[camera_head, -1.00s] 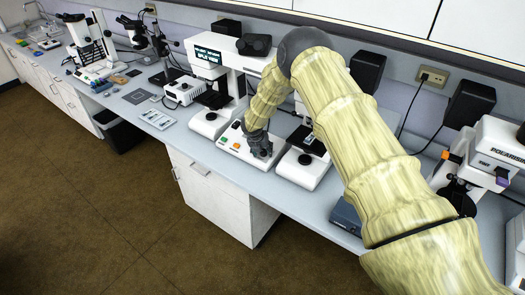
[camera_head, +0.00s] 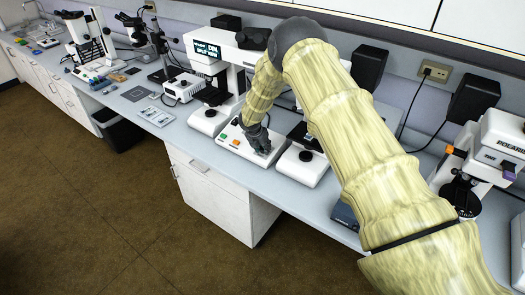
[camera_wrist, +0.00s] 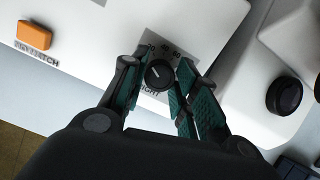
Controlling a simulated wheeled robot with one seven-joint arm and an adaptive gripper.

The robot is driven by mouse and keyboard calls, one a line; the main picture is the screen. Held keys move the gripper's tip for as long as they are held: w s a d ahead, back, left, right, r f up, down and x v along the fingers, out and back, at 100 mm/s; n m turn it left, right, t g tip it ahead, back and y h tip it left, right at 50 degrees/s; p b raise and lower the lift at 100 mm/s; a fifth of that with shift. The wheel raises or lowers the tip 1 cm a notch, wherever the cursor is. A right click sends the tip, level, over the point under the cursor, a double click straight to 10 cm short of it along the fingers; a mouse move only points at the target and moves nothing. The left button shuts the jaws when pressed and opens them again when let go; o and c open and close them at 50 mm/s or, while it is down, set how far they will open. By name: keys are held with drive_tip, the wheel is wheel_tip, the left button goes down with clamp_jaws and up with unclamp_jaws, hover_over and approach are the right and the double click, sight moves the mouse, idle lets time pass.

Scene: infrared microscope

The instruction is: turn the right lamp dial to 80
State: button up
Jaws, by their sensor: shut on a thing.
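The right lamp dial (camera_wrist: 158,75) is a round black knob with a pale pointer line, on a grey scale plate with numbers and partly covered lettering ending in "IGHT". The wrist view shows my gripper (camera_wrist: 157,80) with a finger on each side of the dial, shut on it. The pointer slants; its exact reading is too small to tell. In the head view my gripper (camera_head: 262,148) reaches down onto the right part of the white control box (camera_head: 236,141), and hides the dial there.
An orange switch (camera_wrist: 34,35) sits on the box left of the dial. A white microscope base (camera_head: 300,168) with a black knob (camera_wrist: 284,96) stands close on the right. Another microscope (camera_head: 212,118) stands on the left. The bench front edge is near.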

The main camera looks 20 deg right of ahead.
drive_tip(key=m+b, duration=0.1)
drive_tip(key=m, duration=0.1)
drive_tip(key=m+b, duration=0.3)
drive_tip(key=shift+a+f+m+g+b, duration=0.1)
drive_tip(key=shift+f+m+g+b, duration=0.2)
drive_tip(key=shift+m, duration=0.1)
drive_tip(key=m+b, duration=0.1)
drive_tip(key=m, duration=0.1)
drive_tip(key=m+b, duration=0.2)
drive_tip(key=m, duration=0.1)
drive_tip(key=shift+r+g+h, duration=0.1)
drive_tip(key=shift+g+h, duration=0.2)
drive_tip(key=shift+g, duration=0.1)
drive_tip(key=m+b, duration=0.3)
drive_tip(key=m, duration=0.3)
drive_tip(key=shift+g, duration=0.4)
drive_tip(key=shift+w+r+m+b, duration=0.15)
drive_tip(key=shift+m+b, duration=0.6)
drive_tip(key=shift+m, duration=1.45)
drive_tip(key=shift+y, duration=0.4)
drive_tip(key=o, duration=1)
drive_tip(key=shift+r, duration=0.1)
